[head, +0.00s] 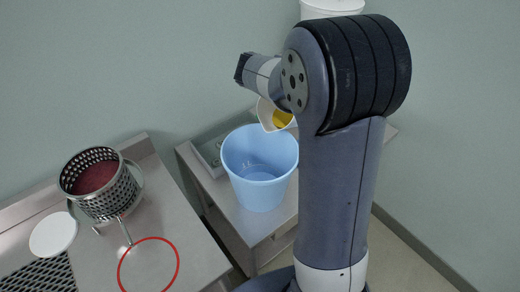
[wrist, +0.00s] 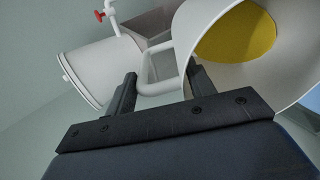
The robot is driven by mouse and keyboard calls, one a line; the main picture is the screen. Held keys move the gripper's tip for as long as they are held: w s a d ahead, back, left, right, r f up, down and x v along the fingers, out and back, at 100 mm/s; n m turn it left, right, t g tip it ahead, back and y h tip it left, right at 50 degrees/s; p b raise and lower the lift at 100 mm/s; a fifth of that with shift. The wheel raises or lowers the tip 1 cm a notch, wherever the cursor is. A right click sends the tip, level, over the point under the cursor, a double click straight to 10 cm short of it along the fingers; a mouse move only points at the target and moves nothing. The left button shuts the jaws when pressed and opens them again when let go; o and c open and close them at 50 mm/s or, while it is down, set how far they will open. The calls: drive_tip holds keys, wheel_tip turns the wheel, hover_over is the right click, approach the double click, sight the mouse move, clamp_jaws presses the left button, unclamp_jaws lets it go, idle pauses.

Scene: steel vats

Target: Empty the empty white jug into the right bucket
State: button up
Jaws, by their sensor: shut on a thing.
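The white jug (head: 267,113) shows only in part beside my arm in the head view, above the back right of the blue bucket's rim. Yellow contents show inside it. The jug fills the right of the wrist view (wrist: 291,88), its mouth open to the camera and yellow inside. My gripper (wrist: 163,84) is shut on the jug's handle (wrist: 160,66). The light blue bucket (head: 258,182) stands upright on a steel table; its visible inside looks empty. I see no stream of liquid. My arm hides part of the jug, and its exact tilt is unclear.
A perforated steel basket (head: 120,195) with dark red contents stands on the left counter, near a white disc (head: 53,234) and a red ring (head: 148,266). A white vessel (head: 332,7) shows behind my arm. The wrist view has a white cylinder (wrist: 101,75) and a red valve handle (wrist: 99,15).

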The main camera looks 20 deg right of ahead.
drive_tip(key=shift+s+a+f+t+h+b, duration=0.1)
drive_tip(key=shift+s+a+t+h+b, duration=0.5)
drive_tip(key=shift+b, duration=1.4)
drive_tip(key=shift+s+a+f+t+h+b, duration=0.1)
drive_tip(key=shift+s+a+t+h+b, duration=0.5)
drive_tip(key=shift+b, duration=1.35)
idle(1.5)
drive_tip(key=shift+s+a+r+h+b, duration=0.2)
drive_tip(key=shift+a+b, duration=0.3)
drive_tip(key=shift+b, duration=0.35)
drive_tip(key=shift+s+a+r+h+b, duration=0.1)
drive_tip(key=shift+s+a+h+b, duration=0.2)
drive_tip(key=shift+a+b, duration=0.35)
idle(1.1)
